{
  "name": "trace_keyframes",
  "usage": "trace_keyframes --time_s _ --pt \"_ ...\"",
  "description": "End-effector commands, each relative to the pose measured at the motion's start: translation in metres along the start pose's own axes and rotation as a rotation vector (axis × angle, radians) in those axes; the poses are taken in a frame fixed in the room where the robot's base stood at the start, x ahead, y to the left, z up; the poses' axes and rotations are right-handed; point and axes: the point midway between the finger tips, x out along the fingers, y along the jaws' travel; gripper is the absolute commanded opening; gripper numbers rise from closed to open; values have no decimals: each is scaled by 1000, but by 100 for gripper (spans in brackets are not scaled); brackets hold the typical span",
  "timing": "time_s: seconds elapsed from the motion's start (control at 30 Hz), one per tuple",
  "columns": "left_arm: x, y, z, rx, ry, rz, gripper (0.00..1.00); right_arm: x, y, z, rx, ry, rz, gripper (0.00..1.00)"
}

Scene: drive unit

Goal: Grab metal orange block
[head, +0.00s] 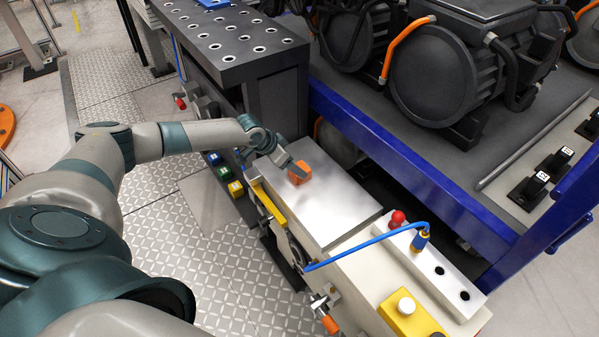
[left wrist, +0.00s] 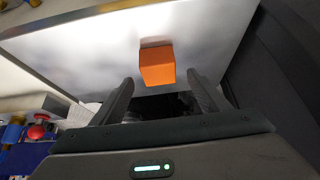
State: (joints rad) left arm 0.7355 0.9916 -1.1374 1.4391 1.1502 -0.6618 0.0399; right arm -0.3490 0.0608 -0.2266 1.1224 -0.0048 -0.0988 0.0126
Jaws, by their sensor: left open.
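The orange block (head: 299,172) lies on a flat silver metal plate (head: 340,210) on top of a cream-coloured unit in the head view. In the left wrist view the orange block (left wrist: 157,65) sits just beyond the fingertips, roughly between them in the picture. My left gripper (head: 290,165) reaches in from the left and is close to the block in the head view. In the left wrist view my left gripper (left wrist: 160,85) is open, with its two dark fingers apart and nothing between them. My right gripper is in neither view.
A dark table with holes (head: 225,40) stands behind the plate. A blue frame (head: 400,150) carrying large dark drive units (head: 440,75) runs along the right. A blue cable (head: 365,245), a red knob (head: 397,217) and a yellow button box (head: 410,315) lie to the front.

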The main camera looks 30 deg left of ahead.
Motion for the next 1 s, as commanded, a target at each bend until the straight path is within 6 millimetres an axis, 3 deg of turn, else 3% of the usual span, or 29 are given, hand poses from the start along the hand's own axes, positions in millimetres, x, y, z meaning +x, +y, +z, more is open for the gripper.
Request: trace_keyframes --time_s 0.07,0.3,0.8,0.87,1.0 --pt "9 2 -1 0 0 1 69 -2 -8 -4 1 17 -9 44" --pt "32 2 0 0 0 0 69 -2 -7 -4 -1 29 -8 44" --pt "33 2 0 0 0 0 69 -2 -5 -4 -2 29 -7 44" --pt "33 2 0 0 0 0 57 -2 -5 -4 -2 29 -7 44" --pt "33 2 0 0 0 0 23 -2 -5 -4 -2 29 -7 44"
